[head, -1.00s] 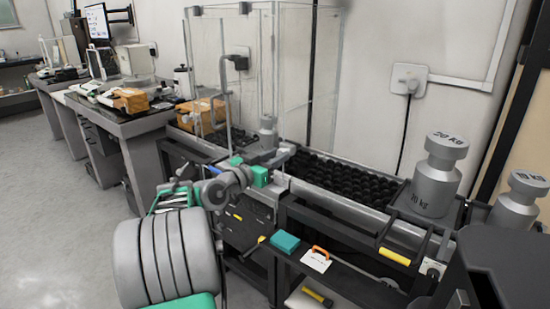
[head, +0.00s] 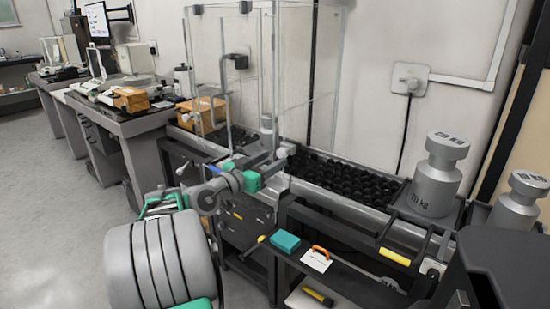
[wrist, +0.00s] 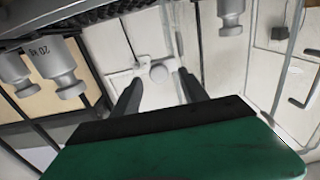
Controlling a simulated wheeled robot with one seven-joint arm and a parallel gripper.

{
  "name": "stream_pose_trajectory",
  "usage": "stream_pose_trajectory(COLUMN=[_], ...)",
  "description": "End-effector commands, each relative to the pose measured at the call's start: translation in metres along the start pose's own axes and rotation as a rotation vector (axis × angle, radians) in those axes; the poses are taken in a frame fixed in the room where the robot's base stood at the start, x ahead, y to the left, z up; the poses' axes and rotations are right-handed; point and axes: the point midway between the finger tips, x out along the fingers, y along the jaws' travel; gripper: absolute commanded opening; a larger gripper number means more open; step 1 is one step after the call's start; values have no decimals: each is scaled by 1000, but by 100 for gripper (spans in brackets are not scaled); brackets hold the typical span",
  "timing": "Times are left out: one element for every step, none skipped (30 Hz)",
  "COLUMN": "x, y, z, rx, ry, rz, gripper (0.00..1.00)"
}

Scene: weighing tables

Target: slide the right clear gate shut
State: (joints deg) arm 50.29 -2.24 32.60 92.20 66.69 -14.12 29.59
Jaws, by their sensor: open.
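A tall clear enclosure stands at the back of the roller bench. Its right clear gate (head: 312,70) is a transparent pane with faint edges, and how far it is slid is hard to tell. A bent metal handle (head: 228,95) shows at the left panes; a similar handle is at the right edge of the wrist view (wrist: 300,88). My gripper (head: 284,156) is low in front of the enclosure, by the rollers' left end. In the wrist view my gripper (wrist: 160,92) is open, with nothing between its fingers.
Black rollers (head: 340,178) run right to a 20 kg weight (head: 437,175), with another weight (head: 519,200) beyond. A lower shelf holds a teal block (head: 285,242) and an orange-handled item (head: 318,258). An orange box (head: 203,115) sits left of the enclosure.

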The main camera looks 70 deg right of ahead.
Motion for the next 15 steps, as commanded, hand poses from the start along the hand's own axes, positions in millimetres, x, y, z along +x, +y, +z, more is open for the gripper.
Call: stream_pose_trajectory(x=[-12, -18, -26, -32, -37, -42, -45, -48, -50, -50, -51, -51, -51, -51, -50], y=[-2, -3, -2, -3, -2, -3, -2, -2, -2, -2, -1, -1, -1, -1, -1], z=[-2, -1, -2, -1, -1, 0, 0, 0, 0, 0, 0, 0, 0, 0, 0], rx=[-1, -1, -1, -2, -2, 0, 0, 0, 0, 0, 0, 0, 0, 0, 0], ry=[-1, -1, 0, -1, -1, -2, -1, -1, -1, -1, -1, -1, -1, -1, -1], rz=[-5, -6, -5, -6, -4, -5, -4, -3, -2, -2, -2, -1, -1, -1, -1], gripper=[51, 51, 51, 51, 51, 51, 51, 51, 51, 51, 51, 51, 51, 51, 51])
